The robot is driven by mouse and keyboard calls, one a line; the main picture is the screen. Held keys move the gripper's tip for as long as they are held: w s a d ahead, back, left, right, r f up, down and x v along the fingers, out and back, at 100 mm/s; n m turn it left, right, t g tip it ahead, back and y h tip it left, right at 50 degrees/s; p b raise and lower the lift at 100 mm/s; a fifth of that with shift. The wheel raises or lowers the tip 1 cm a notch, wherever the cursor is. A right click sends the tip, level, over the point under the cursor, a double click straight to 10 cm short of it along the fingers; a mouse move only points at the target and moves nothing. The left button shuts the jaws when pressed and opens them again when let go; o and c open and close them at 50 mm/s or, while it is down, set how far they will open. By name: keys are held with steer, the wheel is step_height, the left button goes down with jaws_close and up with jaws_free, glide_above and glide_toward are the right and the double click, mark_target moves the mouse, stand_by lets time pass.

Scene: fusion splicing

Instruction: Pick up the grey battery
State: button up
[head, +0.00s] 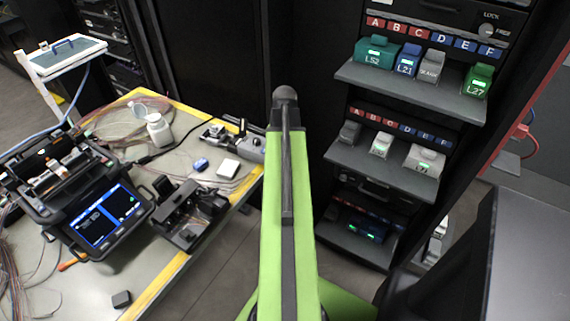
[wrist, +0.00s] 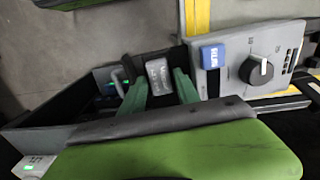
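In the wrist view, a small grey block (wrist: 158,72) with faint lettering, seemingly the grey battery, lies between the tips of my gripper (wrist: 160,76). The two green fingers stand apart, with a narrow gap showing on each side of the block. In the head view my gripper is hidden behind my green arm. A grey battery (head: 431,66) stands on the rack's upper shelf (head: 400,88), between a blue and a green one. More grey batteries (head: 349,132) (head: 425,160) stand on the middle shelf (head: 372,165). I cannot tell which of these the wrist view shows.
A workbench (head: 215,190) with yellow edging stands left of my arm, holding a splicer (head: 85,195), a white bottle (head: 158,130) and a small blue block (head: 201,163). In the wrist view, a grey panel with a knob (wrist: 257,70) and a blue block (wrist: 212,57) is close right of the fingers.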

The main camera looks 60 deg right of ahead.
steer(key=shift+c, duration=0.5)
jaws_close()
steer(key=shift+r+p, duration=0.45)
steer(key=shift+r, duration=0.05)
step_height(320, 180, up, 4)
steer(key=p, duration=0.4)
steer(key=s+d+r+p, duration=0.1)
steer(key=s+r+p, duration=0.5)
steer(key=s, duration=0.5)
steer(key=shift+s, duration=0.3)
